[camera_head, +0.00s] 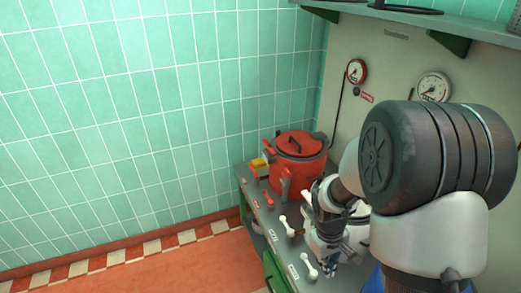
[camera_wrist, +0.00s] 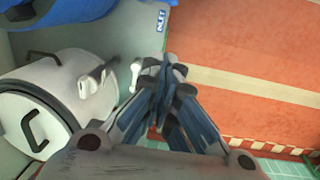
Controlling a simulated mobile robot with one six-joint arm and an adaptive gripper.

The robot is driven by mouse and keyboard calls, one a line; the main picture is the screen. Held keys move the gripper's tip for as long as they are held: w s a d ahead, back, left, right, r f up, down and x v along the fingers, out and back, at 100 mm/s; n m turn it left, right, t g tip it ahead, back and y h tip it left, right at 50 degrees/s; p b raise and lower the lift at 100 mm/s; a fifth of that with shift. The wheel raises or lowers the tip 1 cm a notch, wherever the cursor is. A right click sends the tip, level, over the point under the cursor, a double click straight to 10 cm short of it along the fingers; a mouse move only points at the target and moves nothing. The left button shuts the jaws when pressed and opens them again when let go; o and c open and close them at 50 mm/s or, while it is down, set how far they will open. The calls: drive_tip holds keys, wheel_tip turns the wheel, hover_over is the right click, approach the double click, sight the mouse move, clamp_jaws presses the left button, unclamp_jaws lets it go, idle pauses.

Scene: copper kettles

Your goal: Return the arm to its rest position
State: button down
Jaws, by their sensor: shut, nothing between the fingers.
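My gripper (camera_head: 326,258) points down beside the front edge of the counter, near the white lever handles. It is shut and empty. In the wrist view the fingers of my gripper (camera_wrist: 163,85) meet in front of the counter's front edge, with floor to their right. My arm spans the right of the head view and hides part of the counter and the back panel.
A red lidded pot (camera_head: 299,160) stands at the counter's far end. A white lidded pot (camera_wrist: 40,105) is close left of my gripper, partly hidden in the head view. White levers (camera_head: 309,267) line the counter front. Gauges (camera_head: 433,87) and a shelf (camera_head: 460,25) are behind. Floor (camera_head: 190,268) is clear.

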drive_tip(key=s+a+r+m+t, duration=0.1)
drive_tip(key=s+r, duration=0.3)
drive_tip(key=r, duration=0.5)
drive_tip(key=s+a+r+m+t, duration=0.1)
drive_tip(key=s+r+t, duration=0.15)
drive_tip(key=r, duration=0.55)
drive_tip(key=s+a+r+m, duration=0.1)
drive_tip(key=s+r, duration=0.2)
drive_tip(key=s, duration=0.2)
drive_tip(key=s+a+r+t+y, duration=0.1)
drive_tip(key=s+r, duration=0.2)
drive_tip(key=s, duration=0.3)
drive_tip(key=shift+s+r+m, duration=0.2)
drive_tip(key=shift+r+m, duration=0.15)
drive_tip(key=shift+m, duration=0.05)
